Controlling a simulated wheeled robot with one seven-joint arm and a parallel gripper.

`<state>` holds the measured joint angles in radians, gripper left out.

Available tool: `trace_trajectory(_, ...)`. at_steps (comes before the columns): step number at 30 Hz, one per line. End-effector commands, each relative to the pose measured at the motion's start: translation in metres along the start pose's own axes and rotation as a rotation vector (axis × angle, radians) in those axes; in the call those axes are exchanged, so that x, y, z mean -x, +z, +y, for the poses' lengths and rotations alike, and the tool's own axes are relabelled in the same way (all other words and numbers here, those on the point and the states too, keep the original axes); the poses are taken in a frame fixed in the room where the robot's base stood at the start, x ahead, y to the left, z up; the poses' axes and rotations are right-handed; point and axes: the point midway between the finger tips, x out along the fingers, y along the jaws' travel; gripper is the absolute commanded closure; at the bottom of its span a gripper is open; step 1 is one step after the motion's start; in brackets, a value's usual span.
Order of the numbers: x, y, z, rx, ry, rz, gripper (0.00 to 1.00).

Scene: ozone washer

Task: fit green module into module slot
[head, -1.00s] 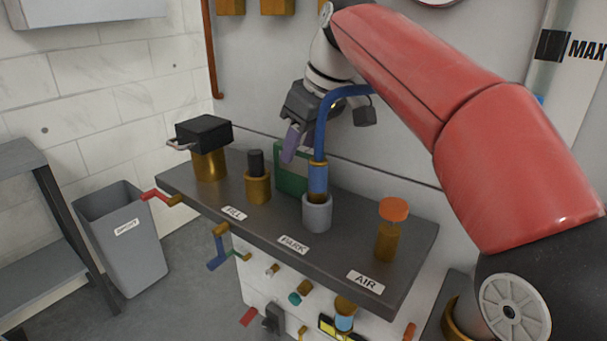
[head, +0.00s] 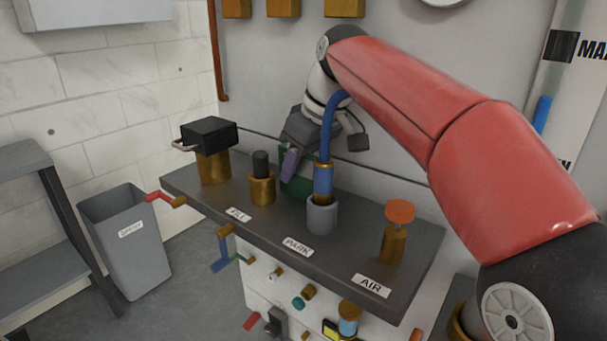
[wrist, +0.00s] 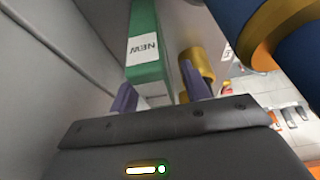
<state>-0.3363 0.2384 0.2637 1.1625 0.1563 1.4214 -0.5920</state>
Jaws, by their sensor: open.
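The green module (head: 298,185) stands on the grey shelf, behind the blue hose end and its grey PARK holder; the hose and my gripper hide part of it. In the wrist view the green module (wrist: 146,62) bears a white NEW label and lies ahead, between the lines of my two purple fingers. My gripper (head: 290,163) is open and close above and around the module's top; I cannot tell whether either finger touches it. In the wrist view my gripper (wrist: 160,97) shows both fingertips apart. I cannot make out the module slot.
The blue hose (head: 327,125) arches close beside my gripper into the grey holder (head: 321,216). A brass holder with a black plug (head: 261,180), a black-topped brass fitting (head: 208,150) and an orange-capped valve (head: 396,235) stand on the shelf (head: 350,245). The wall is close behind.

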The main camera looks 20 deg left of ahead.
Motion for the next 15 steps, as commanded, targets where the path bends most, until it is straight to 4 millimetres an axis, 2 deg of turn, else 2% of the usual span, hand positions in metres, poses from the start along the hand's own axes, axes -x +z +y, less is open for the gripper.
trace_trajectory(9, -0.0008, 0.0003, 0.0, 0.0, 0.0, 0.0, 0.53)
trace_trajectory(15, -0.0008, 0.0003, 0.0, 0.0, 0.0, 0.0, 0.79)
